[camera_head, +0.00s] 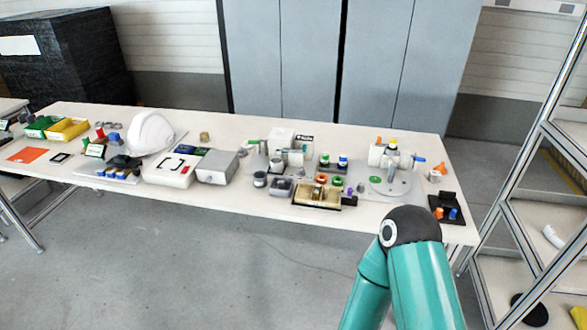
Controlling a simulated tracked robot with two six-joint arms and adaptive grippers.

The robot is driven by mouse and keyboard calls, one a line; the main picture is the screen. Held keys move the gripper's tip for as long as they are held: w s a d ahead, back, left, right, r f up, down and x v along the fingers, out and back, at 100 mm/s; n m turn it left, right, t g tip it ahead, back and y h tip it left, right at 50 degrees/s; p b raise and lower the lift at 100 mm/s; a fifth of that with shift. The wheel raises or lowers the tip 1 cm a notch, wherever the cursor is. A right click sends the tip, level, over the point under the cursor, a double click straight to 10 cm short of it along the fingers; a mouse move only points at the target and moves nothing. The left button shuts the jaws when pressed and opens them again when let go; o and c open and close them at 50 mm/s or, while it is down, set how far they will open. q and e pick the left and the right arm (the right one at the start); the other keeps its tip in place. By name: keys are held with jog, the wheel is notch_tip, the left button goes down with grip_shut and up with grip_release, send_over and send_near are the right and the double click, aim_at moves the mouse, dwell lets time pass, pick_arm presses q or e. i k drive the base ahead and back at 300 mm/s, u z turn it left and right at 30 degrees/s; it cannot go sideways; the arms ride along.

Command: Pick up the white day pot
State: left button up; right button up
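I cannot tell for sure which thing is the white day pot; things on the table are small at this distance. A white cylindrical thing (376,155) stands at the right part of the table, beside a grey fixture with a round plate (390,186). A small grey pot-like cup (260,180) stands near the table's middle front. My teal arm reaches in from the bottom right, with its dark joint in front of the table's front edge. Neither gripper is in view, and nothing is visibly held.
The long white table (240,203) carries a white helmet shell (151,133), a grey box (217,167), a yellow bin (67,130) and several small coloured parts. A metal-framed shelf (530,170) stands at the right. Grey cabinets (310,60) stand behind. The floor in front is clear.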

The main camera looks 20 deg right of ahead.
aim_at(277, 165)
jog(key=z, duration=0.15)
jog(key=i, duration=1)
jog(key=u, duration=0.1)
